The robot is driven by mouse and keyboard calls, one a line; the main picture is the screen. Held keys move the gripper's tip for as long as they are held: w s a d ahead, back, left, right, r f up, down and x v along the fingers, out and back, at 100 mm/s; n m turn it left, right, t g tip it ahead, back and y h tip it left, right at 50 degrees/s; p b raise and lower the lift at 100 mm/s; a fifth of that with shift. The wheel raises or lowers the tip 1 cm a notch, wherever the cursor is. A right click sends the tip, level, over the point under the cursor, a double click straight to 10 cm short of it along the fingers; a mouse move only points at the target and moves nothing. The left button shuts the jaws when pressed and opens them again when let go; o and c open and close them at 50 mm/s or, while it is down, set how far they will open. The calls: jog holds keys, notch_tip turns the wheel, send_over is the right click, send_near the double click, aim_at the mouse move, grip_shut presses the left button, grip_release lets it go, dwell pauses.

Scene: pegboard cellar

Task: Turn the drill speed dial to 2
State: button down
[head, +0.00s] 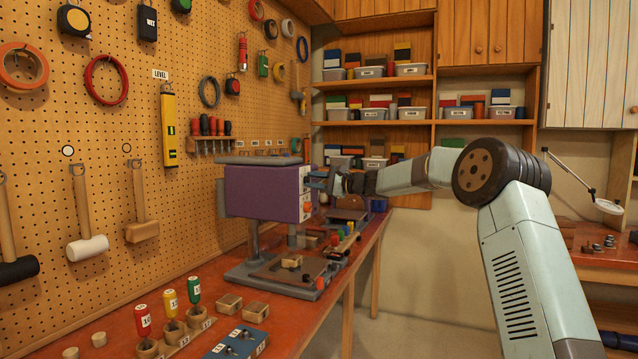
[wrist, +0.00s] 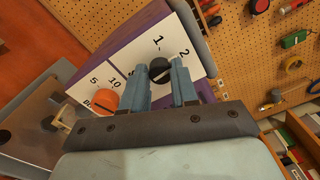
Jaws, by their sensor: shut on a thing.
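The drill (head: 262,192) is a purple box-shaped machine on a grey stand, at the middle of the head view. Its white front panel carries the black speed dial (wrist: 160,69), with the numbers 1 and 2 printed beyond it in the wrist view. My gripper (wrist: 162,80) has its two blue fingers on either side of the dial, shut on it. A pale line shows on the dial, but I cannot tell exactly which number it points at. In the head view my gripper (head: 318,182) reaches the panel from the right and hides the dial.
An orange knob (wrist: 104,100) marked 5 and 10 sits on the same panel, left of my gripper. Coloured bits (head: 170,304) and wooden blocks (head: 229,303) stand on the bench in front. A pegboard (head: 130,110) with tools lines the left wall.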

jog(key=shift+s+a+f+n, duration=0.2)
jog(key=shift+a+f+n, duration=0.1)
jog(key=shift+n, duration=0.3)
jog(key=shift+d, duration=0.1)
jog(key=c, duration=1)
grip_release()
jog(key=shift+w, duration=0.15)
jog(key=shift+c, duration=0.2)
jog(key=shift+o, duration=0.9)
jog(key=shift+d+r, duration=0.1)
jog(key=v, duration=1.3)
jog(key=shift+d, duration=0.4)
